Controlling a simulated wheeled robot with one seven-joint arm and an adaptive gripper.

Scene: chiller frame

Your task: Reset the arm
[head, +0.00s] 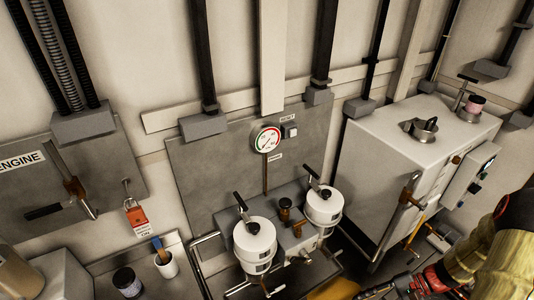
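My arm (490,255) reaches in from the lower right corner of the head view, in a tan sleeve with dark and orange-red parts. My gripper (378,291) is at the bottom edge, right of centre, and is small and partly cut off. I cannot tell whether its fingers are open or shut, or whether it holds anything. A yellow-orange thing (335,291) shows at the bottom edge just left of it; whether they touch is unclear.
Two white canisters (255,240) (323,206) with black levers stand on a grey unit below a gauge (266,140). A large grey box (375,170) with pipes is at the right.

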